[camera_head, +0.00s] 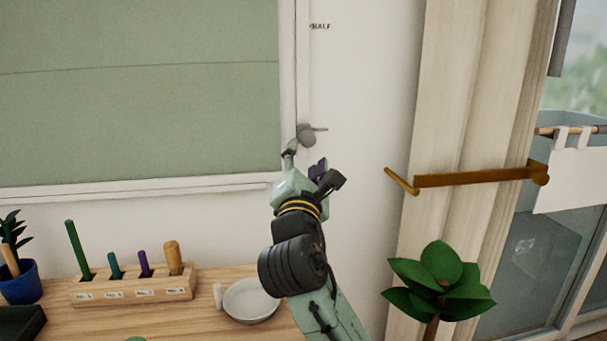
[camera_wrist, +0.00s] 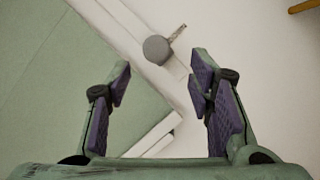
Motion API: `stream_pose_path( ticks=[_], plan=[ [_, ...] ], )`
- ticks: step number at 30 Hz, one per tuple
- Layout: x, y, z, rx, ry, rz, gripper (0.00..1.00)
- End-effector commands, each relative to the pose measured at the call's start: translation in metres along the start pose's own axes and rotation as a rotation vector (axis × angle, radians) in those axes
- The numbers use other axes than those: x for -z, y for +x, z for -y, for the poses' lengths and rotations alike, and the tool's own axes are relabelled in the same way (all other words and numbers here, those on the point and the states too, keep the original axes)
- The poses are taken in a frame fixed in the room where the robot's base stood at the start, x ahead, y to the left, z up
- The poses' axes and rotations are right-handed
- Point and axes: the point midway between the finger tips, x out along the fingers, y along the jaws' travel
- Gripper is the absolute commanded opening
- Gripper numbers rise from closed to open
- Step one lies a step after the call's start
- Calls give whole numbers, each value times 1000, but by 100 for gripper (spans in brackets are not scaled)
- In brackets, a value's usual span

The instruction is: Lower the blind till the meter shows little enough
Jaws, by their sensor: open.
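The green blind (camera_head: 140,100) hangs down almost to the white sill (camera_head: 130,192) in the head view. It also fills the left of the wrist view (camera_wrist: 60,90). A grey round knob (camera_head: 306,133) is at the right edge of the window frame, with a thin line running up from it and a short peg beside it. My gripper (camera_head: 306,162) is open and empty just below the knob. In the wrist view the knob (camera_wrist: 156,49) lies ahead of my open fingertips (camera_wrist: 161,75), between them in the picture, apart from both. No meter shows.
A label reading "HALF" (camera_head: 320,26) is on the wall above the knob. A wooden table (camera_head: 190,318) below carries a peg rack (camera_head: 133,289), a bowl (camera_head: 251,300) and a blue pot (camera_head: 20,286). A brass bar (camera_head: 475,177) and curtain (camera_head: 465,100) stand right, above a leafy plant (camera_head: 440,270).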

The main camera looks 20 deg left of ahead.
Motion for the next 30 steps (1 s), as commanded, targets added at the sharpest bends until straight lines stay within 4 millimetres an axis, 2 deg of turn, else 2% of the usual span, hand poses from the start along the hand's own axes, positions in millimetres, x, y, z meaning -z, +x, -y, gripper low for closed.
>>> stream_pose_path(
  ticks=[3, 9, 30],
  plan=[
    [0, -24, 0, -2, 1, 0, 48],
    [0, -46, 0, 1, -1, -1, 48],
    [0, -50, 0, 0, 0, -1, 48]
  ],
)
